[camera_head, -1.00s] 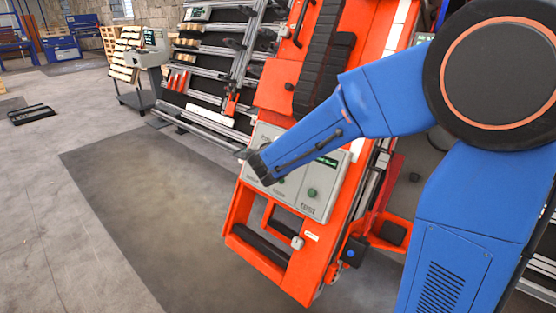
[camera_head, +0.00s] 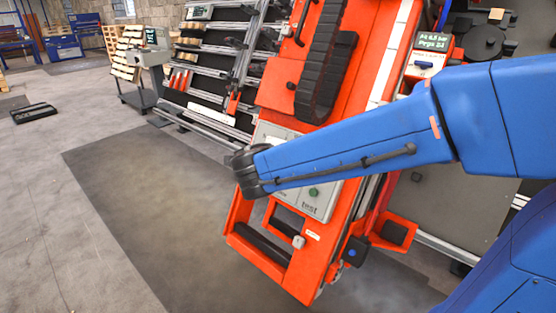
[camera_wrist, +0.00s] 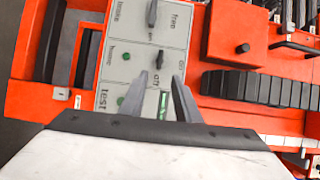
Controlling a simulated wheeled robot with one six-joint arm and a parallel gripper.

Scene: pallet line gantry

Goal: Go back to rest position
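My arm reaches across the orange machine (camera_head: 282,85) in the camera_head view. Its dark wrist end hides part of the grey control panel (camera_head: 325,200), and my fingers cannot be made out there. In the wrist view, my gripper (camera_wrist: 158,80) is open, its two grey fingers apart with nothing between them. They point over the same panel (camera_wrist: 112,75), which has a green button (camera_wrist: 126,56), a dark knob (camera_wrist: 157,60) and labels such as "test" and "free". Whether the fingertips touch the panel cannot be told.
A second small screen unit (camera_head: 428,52) stands at the upper right, behind my arm. A rack with metal rails (camera_head: 215,60) stands behind the machine. A grey cart with a console (camera_head: 150,58) is at the back left.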

